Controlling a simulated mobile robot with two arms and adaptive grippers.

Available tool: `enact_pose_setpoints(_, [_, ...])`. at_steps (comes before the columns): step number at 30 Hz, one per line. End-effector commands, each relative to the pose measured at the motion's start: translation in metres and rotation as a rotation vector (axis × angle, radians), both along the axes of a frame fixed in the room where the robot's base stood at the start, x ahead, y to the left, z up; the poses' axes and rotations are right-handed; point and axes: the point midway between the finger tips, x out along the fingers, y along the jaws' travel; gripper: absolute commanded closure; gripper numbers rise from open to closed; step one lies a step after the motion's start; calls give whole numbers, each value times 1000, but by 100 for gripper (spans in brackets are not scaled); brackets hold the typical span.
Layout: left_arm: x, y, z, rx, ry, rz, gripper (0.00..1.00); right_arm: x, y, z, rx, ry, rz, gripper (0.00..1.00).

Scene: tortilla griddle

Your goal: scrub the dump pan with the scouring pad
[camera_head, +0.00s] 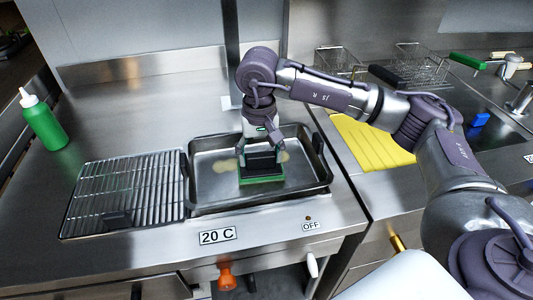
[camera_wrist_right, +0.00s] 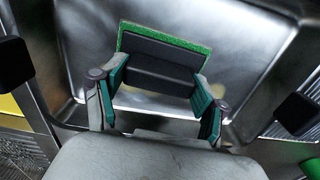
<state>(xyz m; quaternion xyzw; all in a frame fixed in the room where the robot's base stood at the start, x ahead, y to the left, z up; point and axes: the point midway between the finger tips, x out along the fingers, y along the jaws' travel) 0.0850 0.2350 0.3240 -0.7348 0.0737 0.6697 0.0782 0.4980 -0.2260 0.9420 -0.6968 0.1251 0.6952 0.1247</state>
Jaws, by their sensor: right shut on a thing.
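The dump pan (camera_head: 308,184) is a rectangular metal pan with raised walls and dark side handles, set in the counter. Pale yellowish stains (camera_head: 226,165) show on its floor, left and right of the pad. The scouring pad (camera_head: 262,180) is green with a dark holder block on top, and it appears to rest on the pan floor. My right gripper (camera_head: 262,152) reaches down into the pan and is shut on the pad's dark block. In the right wrist view, its fingers (camera_wrist_right: 157,100) stand on both sides of the block, with the green pad (camera_wrist_right: 165,38) showing beyond. My left gripper is not in view.
A wire rack (camera_head: 125,190) lies left of the pan. A green squeeze bottle (camera_head: 43,120) stands at the back left. A yellow ribbed mat (camera_head: 370,143) lies to the right. Fry baskets (camera_head: 415,65), a blue object (camera_head: 480,119) and a sink area are farther right.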

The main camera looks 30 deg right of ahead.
Motion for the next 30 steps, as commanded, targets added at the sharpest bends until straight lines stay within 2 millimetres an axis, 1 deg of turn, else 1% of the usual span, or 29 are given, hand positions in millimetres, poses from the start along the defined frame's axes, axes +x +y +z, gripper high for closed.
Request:
enact_pose_setpoints(8, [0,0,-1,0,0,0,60,0,4,-2,2,2,2,60])
enact_pose_setpoints(18, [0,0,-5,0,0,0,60,10,39,-1,1,3,3,60])
enact_pose_setpoints(21, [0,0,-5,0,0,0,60,11,46,0,1,3,3,60])
enact_pose_setpoints(30, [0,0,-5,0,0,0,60,12,48,1,0,2,0,60])
